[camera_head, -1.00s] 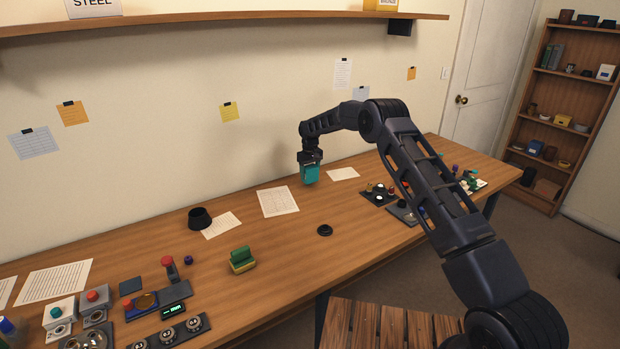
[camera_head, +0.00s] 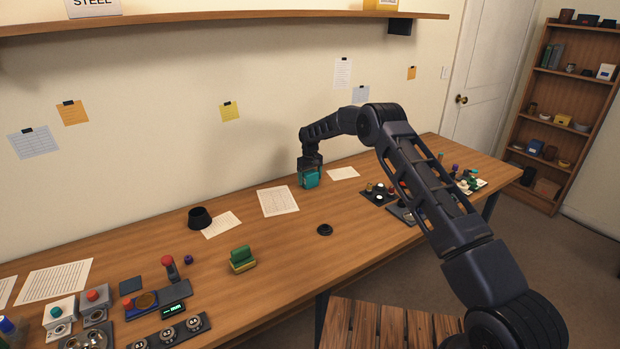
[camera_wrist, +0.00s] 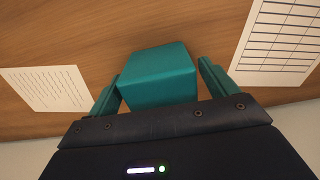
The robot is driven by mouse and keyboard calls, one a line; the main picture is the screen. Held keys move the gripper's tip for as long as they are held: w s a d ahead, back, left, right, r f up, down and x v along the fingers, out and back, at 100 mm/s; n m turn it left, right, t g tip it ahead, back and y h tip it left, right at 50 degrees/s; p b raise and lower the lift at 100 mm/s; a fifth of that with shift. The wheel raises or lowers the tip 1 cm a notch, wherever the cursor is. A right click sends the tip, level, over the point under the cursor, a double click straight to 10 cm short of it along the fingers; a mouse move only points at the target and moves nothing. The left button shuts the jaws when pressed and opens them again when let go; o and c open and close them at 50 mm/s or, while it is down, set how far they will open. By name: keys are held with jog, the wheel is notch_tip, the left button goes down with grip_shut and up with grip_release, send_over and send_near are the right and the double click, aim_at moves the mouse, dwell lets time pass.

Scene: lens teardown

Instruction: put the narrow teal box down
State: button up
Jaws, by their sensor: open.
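The narrow teal box (camera_head: 312,179) is on the wooden table near the wall, between two sheets of paper. In the wrist view the teal box (camera_wrist: 158,76) lies between the two teal fingers of my gripper (camera_wrist: 160,88). The fingers are open, with a visible gap beside the box on the right; on the left the finger is close and I cannot tell if it touches. In the head view my gripper (camera_head: 310,170) is right over the box and hides its top.
Paper sheets (camera_head: 277,201) and (camera_head: 343,174) lie on either side. A black ring (camera_head: 324,230) and a green-and-yellow block (camera_head: 242,259) are nearer the front. A dark cup (camera_head: 199,217) stands at left. Switch panels (camera_head: 378,194) are at right. The table between is clear.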

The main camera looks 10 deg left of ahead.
aim_at(310, 172)
notch_tip(310, 172, up, 12)
jog(key=shift+r, duration=0.15)
dwell(0.4)
jog(key=s+d+r+m+t, duration=0.1)
jog(key=s+d+r, duration=0.3)
jog(key=d+r, duration=0.8)
jog(key=s+d+r+m+t, duration=0.15)
jog(key=s+d+r, duration=0.25)
jog(key=d+r, duration=0.8)
jog(key=s+d+r+m, duration=0.2)
jog(key=s+d+r, duration=0.4)
jog(key=s+d, duration=0.3)
jog(key=s+d+r+m, duration=0.2)
jog(key=s+d+r, duration=0.1)
jog(key=s+d, duration=1.4)
jog(key=s+d+f+m+t, duration=0.1)
jog(key=s+f, duration=0.3)
jog(key=s, duration=0.6)
jog(key=s+d+f+m+t, duration=0.1)
jog(key=s+d+f, duration=0.3)
jog(key=s, duration=0.5)
jog(key=shift+s+d, duration=0.35)
